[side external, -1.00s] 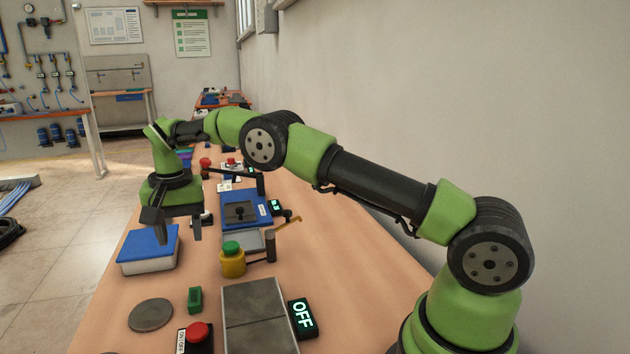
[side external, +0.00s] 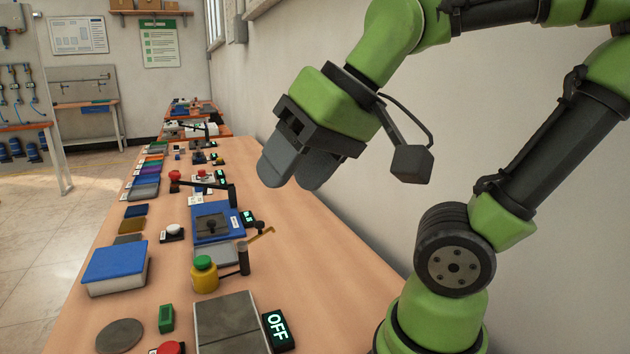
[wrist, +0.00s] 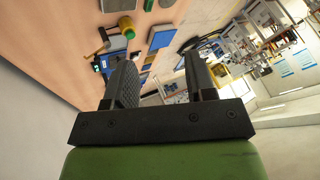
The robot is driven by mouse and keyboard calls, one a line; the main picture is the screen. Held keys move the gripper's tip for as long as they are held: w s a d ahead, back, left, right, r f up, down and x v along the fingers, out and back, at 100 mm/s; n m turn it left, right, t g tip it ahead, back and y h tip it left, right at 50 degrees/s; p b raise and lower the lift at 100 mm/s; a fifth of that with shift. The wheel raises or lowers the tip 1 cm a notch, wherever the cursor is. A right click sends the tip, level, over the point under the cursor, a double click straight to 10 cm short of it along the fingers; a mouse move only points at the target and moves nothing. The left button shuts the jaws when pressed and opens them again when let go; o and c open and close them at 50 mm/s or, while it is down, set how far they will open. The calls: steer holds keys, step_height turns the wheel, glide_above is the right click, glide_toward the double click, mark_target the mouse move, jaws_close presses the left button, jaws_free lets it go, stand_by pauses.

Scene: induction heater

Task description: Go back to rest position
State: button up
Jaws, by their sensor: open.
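My gripper (side external: 290,172) is raised well above the table, toward the right of the side external view, with its fingers pointing down and to the left. It is open and empty. In the wrist view its two fingers (wrist: 162,85) stand apart with nothing between them. The induction heater plate (side external: 230,325) lies on the table at the front, with a black display (side external: 277,331) reading OFF beside it. My gripper touches nothing.
On the wooden table (side external: 300,265) are a white box with a blue lid (side external: 115,266), a yellow bottle with a green cap (side external: 205,275), a blue device (side external: 217,222) and a grey disc (side external: 120,336). A wall stands behind my arm. The air around my gripper is clear.

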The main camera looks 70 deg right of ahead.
steer(key=shift+s+f, duration=0.35)
steer(key=shift+s, duration=0.2)
steer(key=shift+s+f, duration=0.35)
steer(key=shift+s, duration=0.2)
stand_by(0.4)
